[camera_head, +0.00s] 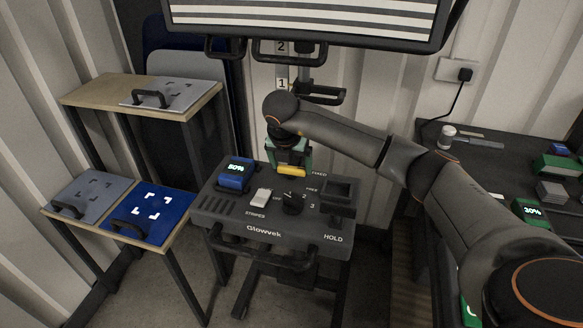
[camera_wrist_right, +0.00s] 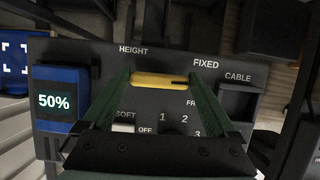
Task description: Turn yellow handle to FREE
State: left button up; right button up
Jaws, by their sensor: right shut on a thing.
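The yellow handle (camera_head: 292,170) is at the back of the grey Glowvek console (camera_head: 262,232). In the right wrist view the yellow handle (camera_wrist_right: 160,80) lies crosswise, with FIXED printed above its right end and a partly hidden FR... label below it. My right gripper (camera_head: 289,160) reaches down from above and is shut on the yellow handle. In the wrist view its green fingers (camera_wrist_right: 159,84) meet the handle at its two ends. My left gripper is not in view.
The console carries a blue 50% block (camera_head: 236,175), a white switch (camera_head: 261,198), a black knob (camera_head: 293,203) and a dark socket (camera_head: 338,192). A side table with a blue panel (camera_head: 152,214) stands left. A dark bench (camera_head: 490,155) stands right. A striped screen (camera_head: 310,18) hangs above.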

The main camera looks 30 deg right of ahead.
aim_at(291, 166)
jog(key=m+g+h, duration=0.1)
jog(key=m, duration=0.2)
jog(key=shift+b, duration=0.4)
jog(key=shift+w+m+g, duration=0.1)
jog(key=shift+m+g, duration=0.4)
jog(key=shift+m, duration=1.3)
jog(key=o, duration=1)
jog(key=b+v, duration=0.1)
jog(key=v, duration=0.3)
jog(key=shift+a+r, duration=0.2)
jog(key=p+v, duration=0.2)
jog(key=v, duration=0.6)
